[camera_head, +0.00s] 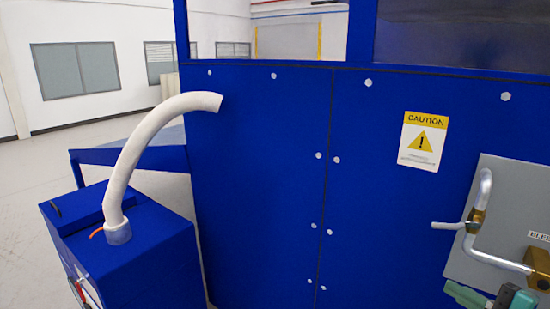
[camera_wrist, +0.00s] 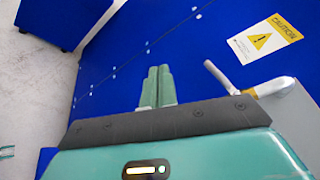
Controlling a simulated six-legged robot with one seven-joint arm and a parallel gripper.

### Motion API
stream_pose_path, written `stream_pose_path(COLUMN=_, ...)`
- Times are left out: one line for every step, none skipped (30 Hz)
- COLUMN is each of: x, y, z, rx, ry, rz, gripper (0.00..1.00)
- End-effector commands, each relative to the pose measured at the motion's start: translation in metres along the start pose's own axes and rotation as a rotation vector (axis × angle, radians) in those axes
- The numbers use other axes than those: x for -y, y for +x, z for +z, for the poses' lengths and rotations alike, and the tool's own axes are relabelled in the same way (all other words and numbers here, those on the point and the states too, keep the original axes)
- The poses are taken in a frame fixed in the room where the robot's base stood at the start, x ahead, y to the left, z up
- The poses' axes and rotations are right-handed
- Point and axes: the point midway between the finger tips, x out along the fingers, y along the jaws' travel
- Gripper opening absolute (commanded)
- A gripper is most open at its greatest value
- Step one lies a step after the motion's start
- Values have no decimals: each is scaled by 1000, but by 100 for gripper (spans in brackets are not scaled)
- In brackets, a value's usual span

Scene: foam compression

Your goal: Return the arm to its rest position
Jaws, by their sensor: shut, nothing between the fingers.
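My gripper (camera_wrist: 158,86) shows in the wrist view with its two green fingers side by side, shut and empty. In the head view the green fingertips of my gripper (camera_head: 490,299) show at the bottom right corner, in front of the grey panel (camera_head: 495,210) with its bent metal pipe (camera_head: 482,205). In the wrist view the pipe (camera_wrist: 225,75) lies just right of the fingers, and the two look apart. The rest of my arm is out of the head view.
A large blue machine wall (camera_head: 270,180) with a yellow caution sign (camera_head: 422,140) fills the middle and right. A blue box (camera_head: 130,250) with a curved white hose (camera_head: 130,160) stands at the left. Open grey floor (camera_head: 40,200) lies beyond it.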

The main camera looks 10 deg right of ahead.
Motion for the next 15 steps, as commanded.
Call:
stream_pose_path(x=-10, y=21, z=22, rx=69, ry=-30, rz=86, gripper=0)
stream_pose_path(x=-19, y=32, z=36, rx=111, ry=-51, rz=150, gripper=0)
stream_pose_path(x=-32, y=47, z=57, rx=167, ry=-90, rz=243, gripper=0)
stream_pose_path(x=-43, y=56, z=72, rx=207, ry=-128, rz=317, gripper=0)
stream_pose_path(x=-55, y=64, z=87, rx=244, ry=-172, rz=392, gripper=0)
stream_pose_path(x=-69, y=72, z=106, rx=290, ry=-241, rz=489, gripper=0)
stream_pose_path(x=-80, y=76, z=119, rx=319, ry=-298, rz=558, gripper=0)
stream_pose_path(x=-90, y=79, z=131, rx=345, ry=-361, rz=625, gripper=0)
stream_pose_path(x=-102, y=81, z=144, rx=375, ry=-451, rz=710, gripper=0)
stream_pose_path(x=-110, y=82, z=154, rx=394, ry=-526, rz=769, gripper=0)
stream_pose_path(x=-118, y=83, z=162, rx=408, ry=-604, rz=825, gripper=0)
stream_pose_path(x=-125, y=83, z=171, rx=422, ry=-718, rz=890, gripper=0)
stream_pose_path(x=-130, y=83, z=177, rx=428, ry=-806, rz=935, gripper=0)
stream_pose_path(x=-133, y=83, z=182, rx=432, ry=-898, rz=973, gripper=0)
stream_pose_path(x=-136, y=83, z=188, rx=431, ry=-1021, rz=1015, gripper=0)
